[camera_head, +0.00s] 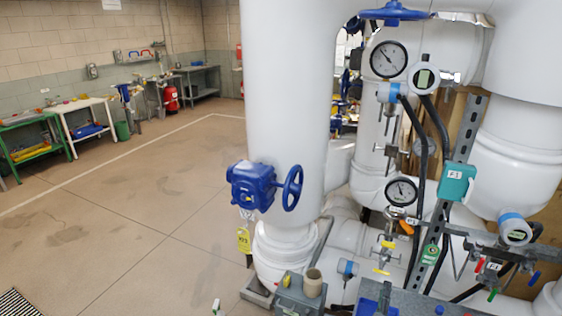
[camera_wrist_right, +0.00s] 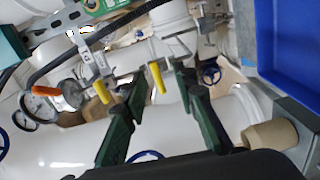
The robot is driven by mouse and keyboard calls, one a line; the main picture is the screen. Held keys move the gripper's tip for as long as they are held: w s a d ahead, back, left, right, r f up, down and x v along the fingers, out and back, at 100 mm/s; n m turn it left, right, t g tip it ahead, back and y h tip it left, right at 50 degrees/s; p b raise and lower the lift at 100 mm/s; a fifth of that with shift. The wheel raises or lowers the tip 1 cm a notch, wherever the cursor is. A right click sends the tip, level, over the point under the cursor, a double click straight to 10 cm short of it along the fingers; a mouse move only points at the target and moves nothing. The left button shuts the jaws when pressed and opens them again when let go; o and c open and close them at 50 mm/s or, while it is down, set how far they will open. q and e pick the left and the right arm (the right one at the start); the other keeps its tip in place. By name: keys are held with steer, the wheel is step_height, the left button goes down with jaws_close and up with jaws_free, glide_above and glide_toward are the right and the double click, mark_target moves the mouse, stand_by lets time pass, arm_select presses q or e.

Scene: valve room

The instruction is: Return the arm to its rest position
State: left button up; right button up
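My right gripper (camera_wrist_right: 159,82) shows in the right wrist view, with two green and black fingers spread apart. No object is visibly held between them. A yellow valve handle (camera_wrist_right: 157,77) appears in the gap near the fingertips, and a second yellow handle (camera_wrist_right: 102,92) appears left of them. I cannot tell how far the handles are from the fingers. In the head view I cannot make out either gripper clearly. My left gripper is not in view.
Large white pipes (camera_head: 285,90) fill the middle and right, with a blue valve (camera_head: 252,187), gauges (camera_head: 388,59) and yellow-handled taps (camera_head: 384,257). A grey box (camera_head: 290,299) with a beige cup (camera_head: 312,283) is low in front. Floor (camera_head: 150,235) at left is clear.

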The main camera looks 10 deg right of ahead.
steer(key=s+d+f+m+g+y, duration=0.35)
steer(key=s+f+m+g, duration=0.4)
steer(key=s+f, duration=1.1)
steer(key=s+a+f+m+g+y, duration=0.1)
steer(key=s+a+f+g+y, duration=0.15)
steer(key=s, duration=0.45)
steer(key=s+a+f+m+g+y, duration=0.1)
steer(key=s+a+f, duration=0.1)
steer(key=s+a, duration=0.35)
steer(key=s+a+f+m+g+y, duration=0.1)
steer(key=s+f, duration=0.1)
steer(key=s, duration=0.6)
step_height(320, 180, down, 27)
steer(key=s+a+g+y+p, duration=0.1)
steer(key=s+a, duration=0.1)
steer(key=s, duration=0.1)
steer(key=s+f+g+p, duration=0.1)
steer(key=s+f, duration=1.5)
steer(key=s, duration=0.4)
steer(key=shift+f+n+g, duration=0.3)
steer(key=shift+f+n, duration=0.05)
steer(key=shift+n, duration=0.1)
steer(key=shift+s, duration=0.1)
